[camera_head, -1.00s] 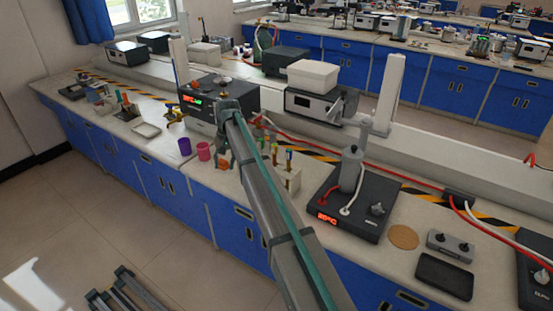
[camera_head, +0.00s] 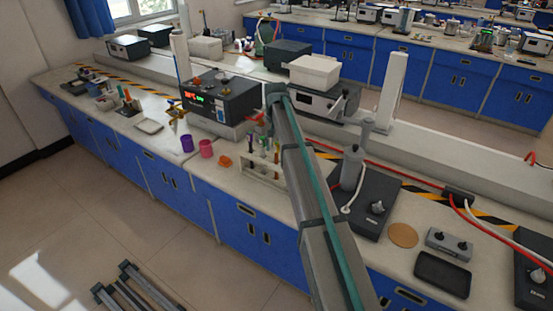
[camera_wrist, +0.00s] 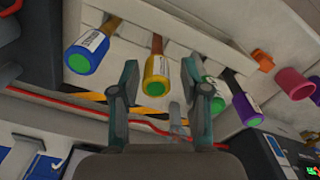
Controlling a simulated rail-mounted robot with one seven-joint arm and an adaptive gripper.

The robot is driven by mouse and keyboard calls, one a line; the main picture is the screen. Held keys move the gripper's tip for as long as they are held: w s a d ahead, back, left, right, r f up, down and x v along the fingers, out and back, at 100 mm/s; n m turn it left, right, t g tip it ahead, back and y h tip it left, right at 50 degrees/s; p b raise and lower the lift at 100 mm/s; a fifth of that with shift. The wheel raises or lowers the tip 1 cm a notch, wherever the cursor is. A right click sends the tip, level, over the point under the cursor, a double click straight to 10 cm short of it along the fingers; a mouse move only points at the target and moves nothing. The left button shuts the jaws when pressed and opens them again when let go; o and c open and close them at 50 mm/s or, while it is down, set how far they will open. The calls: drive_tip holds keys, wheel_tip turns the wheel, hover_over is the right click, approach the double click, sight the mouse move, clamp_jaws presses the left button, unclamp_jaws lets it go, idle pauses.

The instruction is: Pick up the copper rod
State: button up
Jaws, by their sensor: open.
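Several rods with coloured, labelled handles stand in a white rack (camera_head: 262,178) on the bench. In the wrist view, a yellow handle with a green end (camera_wrist: 156,78) shows between the fingertips, with a brown shaft beyond it. A blue handle (camera_wrist: 86,55) is to the left; a green handle (camera_wrist: 214,92) and a purple handle (camera_wrist: 243,105) are to the right. I cannot tell which rod is copper. My gripper (camera_wrist: 160,72) is open, with nothing clearly held. In the head view, my arm hides most of it.
A purple cup (camera_head: 187,144), a pink cup (camera_head: 206,149) and an orange object (camera_head: 225,161) are left of the rack. A black instrument (camera_head: 220,98) is behind. A black device (camera_head: 366,200) with cables stands to the right. A red cable runs behind the rack.

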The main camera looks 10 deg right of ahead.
sight(276, 163)
drive_tip(key=shift+d+f+p, duration=0.2)
drive_tip(key=shift+f+p, duration=1)
drive_tip(key=shift+f, duration=1.35)
clamp_jaws()
